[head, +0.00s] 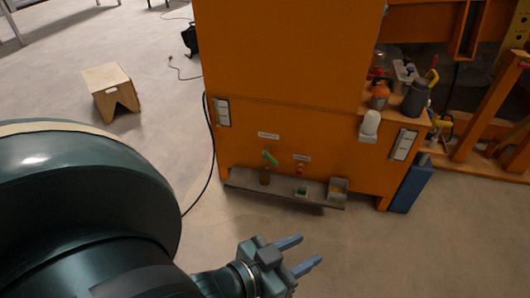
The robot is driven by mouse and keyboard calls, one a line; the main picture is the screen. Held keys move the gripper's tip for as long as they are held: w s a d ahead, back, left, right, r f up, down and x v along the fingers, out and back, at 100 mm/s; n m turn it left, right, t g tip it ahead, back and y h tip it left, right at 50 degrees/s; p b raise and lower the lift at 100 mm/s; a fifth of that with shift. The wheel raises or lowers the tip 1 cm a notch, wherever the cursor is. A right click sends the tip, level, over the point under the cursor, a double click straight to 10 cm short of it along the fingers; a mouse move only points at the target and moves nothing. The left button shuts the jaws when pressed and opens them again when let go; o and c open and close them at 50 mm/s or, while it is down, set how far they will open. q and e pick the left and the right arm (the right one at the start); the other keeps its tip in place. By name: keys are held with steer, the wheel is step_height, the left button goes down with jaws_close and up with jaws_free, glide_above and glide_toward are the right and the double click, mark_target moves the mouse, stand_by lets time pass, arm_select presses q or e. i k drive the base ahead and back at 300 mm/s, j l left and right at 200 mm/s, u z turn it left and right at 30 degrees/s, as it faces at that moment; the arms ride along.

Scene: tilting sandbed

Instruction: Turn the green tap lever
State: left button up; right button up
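The green tap lever (270,158) is on the lower front panel of the orange cabinet (280,60), under a small white label. It looks tilted. My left gripper (302,252) is in front of the cabinet and lower in the picture. Its two blue-grey fingers are spread apart with nothing between them, and it is clear of the lever. My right gripper is not in view.
A red knob (300,169) sits right of the lever. A grey shelf (238,179) below holds a brown bottle-like object (265,177), a green item (301,191) and a small bin (338,188). A wooden stool (110,90) stands at left. The floor before the cabinet is clear.

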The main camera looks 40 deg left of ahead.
mark_target(264, 153)
steer(key=i+j+u, duration=0.2)
steer(key=i, duration=0.25)
steer(key=i+j+u, duration=0.2)
steer(key=i, duration=0.3)
